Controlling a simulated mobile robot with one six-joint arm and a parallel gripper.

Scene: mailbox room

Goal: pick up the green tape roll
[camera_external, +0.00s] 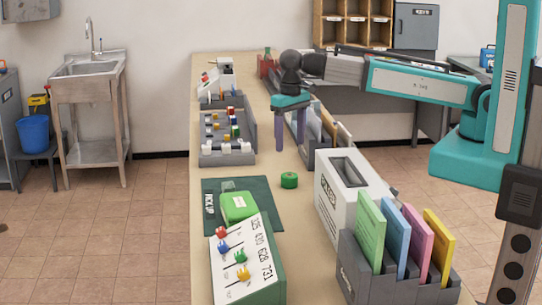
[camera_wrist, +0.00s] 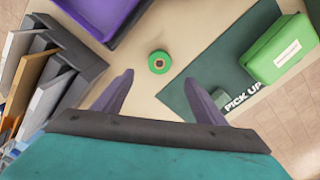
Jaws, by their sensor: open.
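The green tape roll (camera_external: 289,180) lies flat on the bench top, just right of the dark green mat's far corner. In the wrist view my gripper (camera_wrist: 158,84) is open, with the tape roll showing between and beyond the fingertips. It does not touch the roll.
The PICK UP mat (camera_external: 262,195) carries a green box (camera_external: 238,207). A white slotted box (camera_external: 330,208) stands to the right of the roll, and a grey organizer (camera_external: 245,128) farther back left. A sloped panel with coloured knobs (camera_external: 263,252) stands in front. Bare bench surrounds the roll.

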